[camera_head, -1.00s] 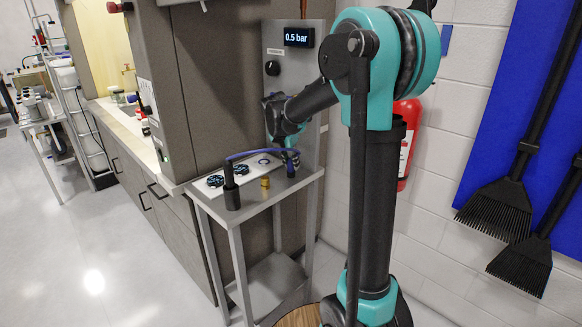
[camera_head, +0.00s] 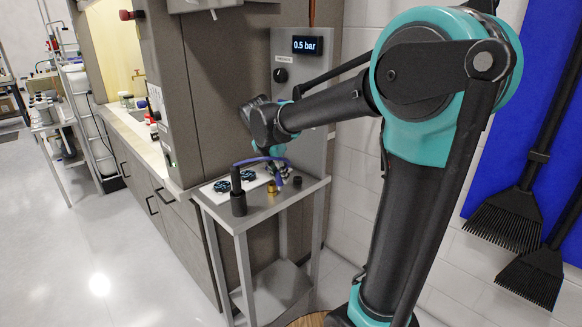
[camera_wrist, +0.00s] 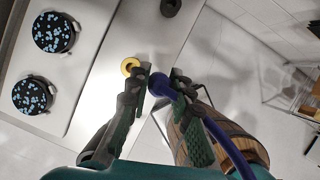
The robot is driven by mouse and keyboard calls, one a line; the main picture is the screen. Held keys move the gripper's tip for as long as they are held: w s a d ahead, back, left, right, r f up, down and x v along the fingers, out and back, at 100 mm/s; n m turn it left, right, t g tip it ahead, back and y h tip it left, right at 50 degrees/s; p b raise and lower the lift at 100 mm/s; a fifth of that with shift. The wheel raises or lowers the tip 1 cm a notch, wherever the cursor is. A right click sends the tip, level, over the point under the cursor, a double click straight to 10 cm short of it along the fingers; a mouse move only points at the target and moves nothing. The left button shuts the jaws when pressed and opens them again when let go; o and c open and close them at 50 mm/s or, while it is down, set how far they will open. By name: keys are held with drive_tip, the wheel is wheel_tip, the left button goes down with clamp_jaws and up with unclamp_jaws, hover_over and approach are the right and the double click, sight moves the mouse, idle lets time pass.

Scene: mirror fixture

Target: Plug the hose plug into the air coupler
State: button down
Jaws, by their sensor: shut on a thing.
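My gripper (camera_wrist: 161,88) is shut on the blue hose plug (camera_wrist: 160,84), which sits between the two fingertips in the wrist view. The blue hose (camera_wrist: 226,148) runs from it to the lower right. A small brass fitting (camera_wrist: 131,66), which looks like the air coupler, stands on the metal table just beyond and left of the fingertips. The plug appears apart from it; the height between them is hard to judge. In the head view the brass fitting (camera_head: 272,187) is in front of the gripper (camera_head: 281,177), and the blue hose (camera_head: 262,160) arches to a black post.
The black post (camera_head: 238,197) stands at the table's front left. A short black cylinder (camera_head: 297,181) stands right of the brass fitting. A white panel with two blue-dotted black discs (camera_wrist: 54,33) lies to the left. Behind is a control panel with a 0.5 bar display (camera_head: 305,45).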

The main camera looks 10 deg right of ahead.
drive_tip(key=s+a, duration=0.1)
drive_tip(key=s, duration=0.1)
drive_tip(key=s+a, duration=0.2)
drive_tip(key=shift+s+a, duration=0.1)
drive_tip(key=shift+a, duration=0.15)
drive_tip(key=w+d+r, duration=0.1)
drive_tip(key=w+r, duration=0.4)
drive_tip(key=w, duration=0.2)
drive_tip(key=shift+w+r, duration=0.15)
drive_tip(key=shift+w, duration=0.1)
drive_tip(key=shift+f, duration=2)
drive_tip(key=shift+f, duration=1.5)
drive_tip(key=c, duration=1.3)
unclamp_jaws()
